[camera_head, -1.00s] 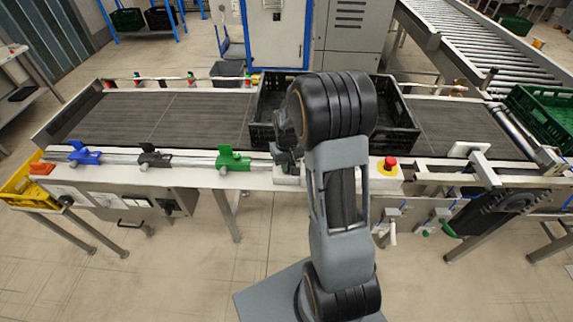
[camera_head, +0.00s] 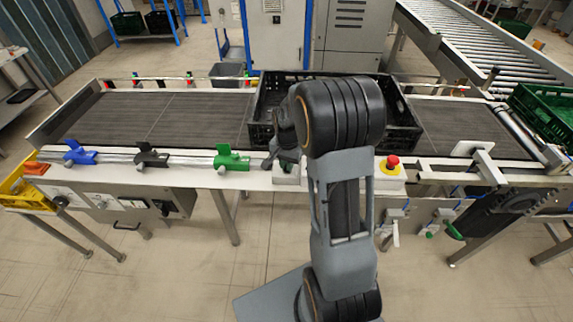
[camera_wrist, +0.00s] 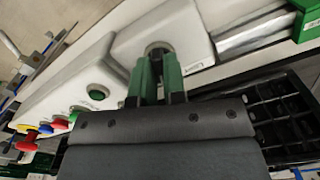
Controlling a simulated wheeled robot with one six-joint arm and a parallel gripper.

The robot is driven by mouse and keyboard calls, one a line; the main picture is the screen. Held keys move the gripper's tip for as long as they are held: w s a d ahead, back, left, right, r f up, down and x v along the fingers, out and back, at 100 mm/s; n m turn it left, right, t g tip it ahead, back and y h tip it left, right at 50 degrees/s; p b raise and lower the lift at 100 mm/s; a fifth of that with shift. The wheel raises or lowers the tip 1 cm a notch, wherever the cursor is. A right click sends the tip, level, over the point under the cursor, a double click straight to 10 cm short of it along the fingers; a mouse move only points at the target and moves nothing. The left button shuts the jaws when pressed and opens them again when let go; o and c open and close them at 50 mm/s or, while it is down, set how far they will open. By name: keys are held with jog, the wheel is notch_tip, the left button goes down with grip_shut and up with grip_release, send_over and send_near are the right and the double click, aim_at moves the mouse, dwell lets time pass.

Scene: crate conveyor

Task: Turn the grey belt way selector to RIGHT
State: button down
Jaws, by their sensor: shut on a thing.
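The belt way selector sits on a pale grey housing (camera_wrist: 185,35), seen in the wrist view; only a small dark part of its knob (camera_wrist: 157,47) shows between the fingertips. My gripper (camera_wrist: 157,72) is shut on the knob, its two green-faced fingers on either side. In the head view my gripper (camera_head: 281,157) is at the small pale box (camera_head: 287,179) on the conveyor's front edge, just left of my arm. My fingers hide most of the knob, and I cannot read which way it points.
A black crate (camera_head: 258,116) stands on the dark belt (camera_head: 150,118) behind my arm. Green (camera_head: 231,158), grey (camera_head: 151,156) and blue (camera_head: 79,153) clamps line the front rail to the left. A red emergency button (camera_head: 392,161) is to the right. A green push button (camera_wrist: 97,92) is beside the selector.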

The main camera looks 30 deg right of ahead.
jog(key=shift+m, duration=1)
jog(key=c, duration=1.2)
grip_release()
notch_tip(320, 180, up, 14)
jog(key=shift+f+b, duration=0.1)
jog(key=shift+b, duration=0.45)
